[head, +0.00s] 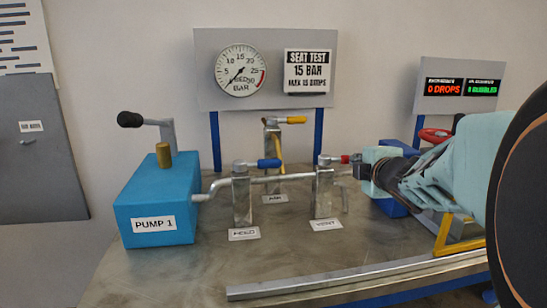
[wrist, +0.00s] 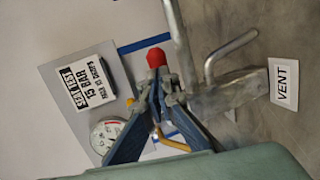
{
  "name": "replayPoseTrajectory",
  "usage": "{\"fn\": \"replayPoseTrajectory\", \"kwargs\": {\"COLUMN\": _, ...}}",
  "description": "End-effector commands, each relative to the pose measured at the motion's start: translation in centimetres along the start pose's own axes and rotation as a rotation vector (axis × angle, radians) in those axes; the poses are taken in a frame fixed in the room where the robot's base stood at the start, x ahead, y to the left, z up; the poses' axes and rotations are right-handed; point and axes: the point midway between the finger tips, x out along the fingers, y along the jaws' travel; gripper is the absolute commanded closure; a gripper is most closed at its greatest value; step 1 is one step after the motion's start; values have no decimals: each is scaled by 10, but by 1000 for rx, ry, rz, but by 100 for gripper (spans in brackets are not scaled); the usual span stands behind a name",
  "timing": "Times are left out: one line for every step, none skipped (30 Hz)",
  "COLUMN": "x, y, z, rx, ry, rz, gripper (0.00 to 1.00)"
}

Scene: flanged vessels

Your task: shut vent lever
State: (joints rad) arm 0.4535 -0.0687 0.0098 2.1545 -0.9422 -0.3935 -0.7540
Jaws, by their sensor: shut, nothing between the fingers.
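The vent valve (head: 323,192) is a grey metal post on the bench, behind the VENT label (head: 325,224). Its lever has a red grip (head: 343,159) and points right in the head view, toward my gripper (head: 360,168). In the wrist view, the red grip (wrist: 156,58) shows just past the fingertips of my gripper (wrist: 160,84). The fingers are shut with nothing held between them. I cannot tell whether they touch the lever. Part of the lever is hidden behind the fingers in the wrist view.
The hold valve with a blue lever (head: 268,163) stands left, and the air valve with a yellow lever (head: 292,120) behind. A pipe joins the blue pump (head: 158,205) to the valves. A metal rail (head: 330,281) edges the bench front. The gauge (head: 241,71) hangs behind.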

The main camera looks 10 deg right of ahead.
Motion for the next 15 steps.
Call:
{"fn": "replayPoseTrajectory", "kwargs": {"x": 0, "y": 0, "z": 0, "rx": 0, "ry": 0, "rz": 0, "gripper": 100}}
{"fn": "replayPoseTrajectory", "kwargs": {"x": 0, "y": 0, "z": 0, "rx": 0, "ry": 0, "rz": 0, "gripper": 100}}
{"fn": "replayPoseTrajectory", "kwargs": {"x": 0, "y": 0, "z": 0, "rx": 0, "ry": 0, "rz": 0, "gripper": 100}}
{"fn": "replayPoseTrajectory", "kwargs": {"x": 0, "y": 0, "z": 0, "rx": 0, "ry": 0, "rz": 0, "gripper": 100}}
{"fn": "replayPoseTrajectory", "kwargs": {"x": 0, "y": 0, "z": 0, "rx": 0, "ry": 0, "rz": 0, "gripper": 100}}
{"fn": "replayPoseTrajectory", "kwargs": {"x": 2, "y": 0, "z": 0, "rx": 0, "ry": 0, "rz": 0, "gripper": 100}}
{"fn": "replayPoseTrajectory", "kwargs": {"x": 4, "y": 0, "z": 0, "rx": 0, "ry": 1, "rz": 0, "gripper": 100}}
{"fn": "replayPoseTrajectory", "kwargs": {"x": 6, "y": 0, "z": 1, "rx": 0, "ry": 1, "rz": 0, "gripper": 100}}
{"fn": "replayPoseTrajectory", "kwargs": {"x": 10, "y": 0, "z": 1, "rx": 0, "ry": 1, "rz": 0, "gripper": 100}}
{"fn": "replayPoseTrajectory", "kwargs": {"x": 13, "y": 0, "z": 1, "rx": 0, "ry": 2, "rz": 0, "gripper": 100}}
{"fn": "replayPoseTrajectory", "kwargs": {"x": 16, "y": 1, "z": 2, "rx": 0, "ry": 3, "rz": 0, "gripper": 100}}
{"fn": "replayPoseTrajectory", "kwargs": {"x": 19, "y": 2, "z": 3, "rx": 0, "ry": 2, "rz": 0, "gripper": 100}}
{"fn": "replayPoseTrajectory", "kwargs": {"x": 21, "y": 3, "z": 4, "rx": 1, "ry": 1, "rz": 0, "gripper": 100}}
{"fn": "replayPoseTrajectory", "kwargs": {"x": 22, "y": 4, "z": 4, "rx": 1, "ry": 1, "rz": 0, "gripper": 100}}
{"fn": "replayPoseTrajectory", "kwargs": {"x": 22, "y": 4, "z": 5, "rx": 1, "ry": 1, "rz": 0, "gripper": 100}}
